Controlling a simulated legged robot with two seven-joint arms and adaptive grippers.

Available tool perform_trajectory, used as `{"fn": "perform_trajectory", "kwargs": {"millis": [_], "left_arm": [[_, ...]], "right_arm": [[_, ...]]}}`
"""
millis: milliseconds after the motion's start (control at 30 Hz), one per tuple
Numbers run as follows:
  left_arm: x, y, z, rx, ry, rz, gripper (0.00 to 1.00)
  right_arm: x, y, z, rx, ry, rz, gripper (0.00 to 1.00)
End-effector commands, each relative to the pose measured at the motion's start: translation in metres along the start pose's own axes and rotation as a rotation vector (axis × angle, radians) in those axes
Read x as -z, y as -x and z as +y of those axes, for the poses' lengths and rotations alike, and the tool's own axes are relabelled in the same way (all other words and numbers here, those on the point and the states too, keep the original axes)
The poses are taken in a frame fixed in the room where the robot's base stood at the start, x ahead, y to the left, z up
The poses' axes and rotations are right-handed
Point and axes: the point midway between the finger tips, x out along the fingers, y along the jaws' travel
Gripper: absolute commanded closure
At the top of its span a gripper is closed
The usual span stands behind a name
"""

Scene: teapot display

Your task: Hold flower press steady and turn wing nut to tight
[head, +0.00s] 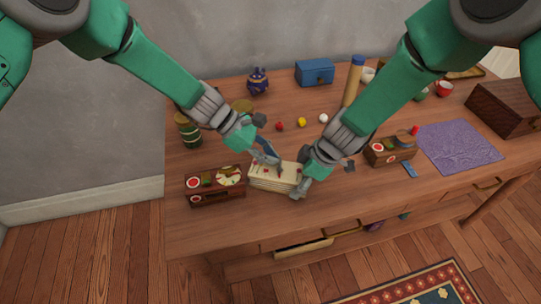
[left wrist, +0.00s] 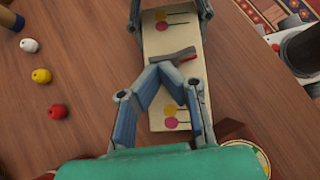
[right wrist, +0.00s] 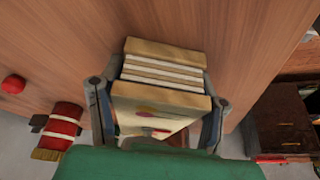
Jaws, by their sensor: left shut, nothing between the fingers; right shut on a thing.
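The flower press (head: 262,184) is a cream, layered block lying near the table's front edge, with pink and yellow flower marks on its top board in the left wrist view (left wrist: 160,40). A grey bar with a red end (left wrist: 175,55), which looks like the wing nut, lies across that board. My right gripper (head: 299,188) is shut on the press, one finger on each side of its stacked layers (right wrist: 165,72). My left gripper (head: 272,160) is shut and empty above the press; its fingertips meet close to the grey bar. I cannot tell whether they touch it.
A decorated box (head: 215,196) stands close left of the press, and another (head: 390,151) stands to the right. Red, yellow and white beads (head: 301,122) lie behind. A purple cloth (head: 460,146) covers the right side. The front-middle tabletop is clear.

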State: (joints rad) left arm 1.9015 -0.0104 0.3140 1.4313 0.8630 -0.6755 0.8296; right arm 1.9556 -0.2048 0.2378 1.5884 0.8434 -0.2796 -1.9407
Motion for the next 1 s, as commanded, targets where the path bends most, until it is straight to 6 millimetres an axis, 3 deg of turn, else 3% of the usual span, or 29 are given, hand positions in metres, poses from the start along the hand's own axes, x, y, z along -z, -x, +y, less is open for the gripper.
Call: {"fn": "perform_trajectory", "kwargs": {"millis": [433,1000], "left_arm": [[-0.005,-0.005,0.007,0.21,-0.207,-0.001,1.0],[-0.013,-0.012,0.013,0.213,-0.21,-0.004,1.0]], "right_arm": [[0.002,0.0,0.0,0.001,0.002,0.003,0.84],[0.004,0.0,-0.002,0.003,0.004,0.005,0.83]]}}
